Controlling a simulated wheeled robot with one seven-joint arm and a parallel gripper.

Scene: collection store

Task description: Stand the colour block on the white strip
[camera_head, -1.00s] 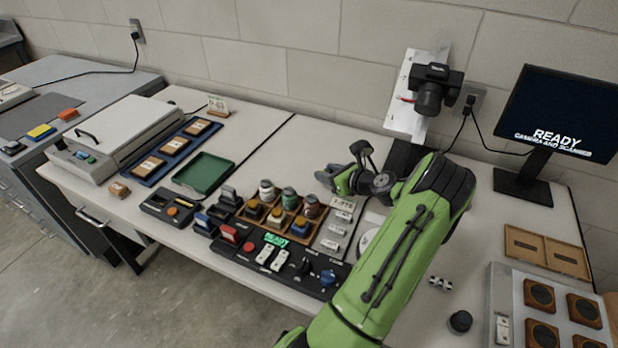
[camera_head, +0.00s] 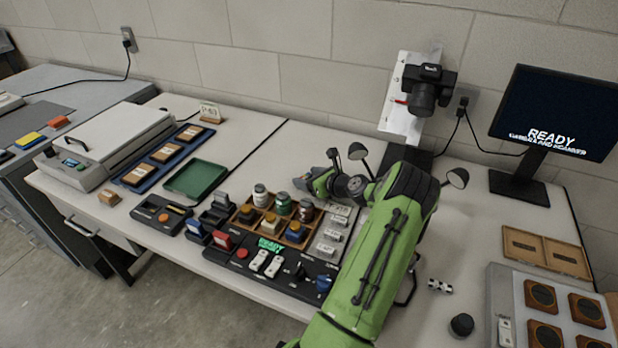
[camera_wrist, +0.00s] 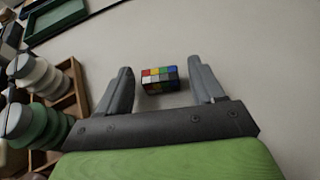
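The colour block (camera_wrist: 160,80) is a small box with red, yellow, green, blue and white squares. It lies on the pale table in the wrist view, between and slightly beyond my fingers. My gripper (camera_wrist: 162,77) is open, with a finger to each side of the block and gaps showing on both sides. In the head view my gripper (camera_head: 308,184) is low behind the jar tray, and I cannot make out the block there. I cannot clearly pick out the white strip in either view.
A wooden tray (camera_head: 236,222) with several jars stands close by; its jars (camera_wrist: 42,120) are left of my gripper in the wrist view. A green tray (camera_head: 196,179) lies further left. A camera stand (camera_head: 401,122) and a monitor (camera_head: 556,115) stand behind. Table beyond the block is clear.

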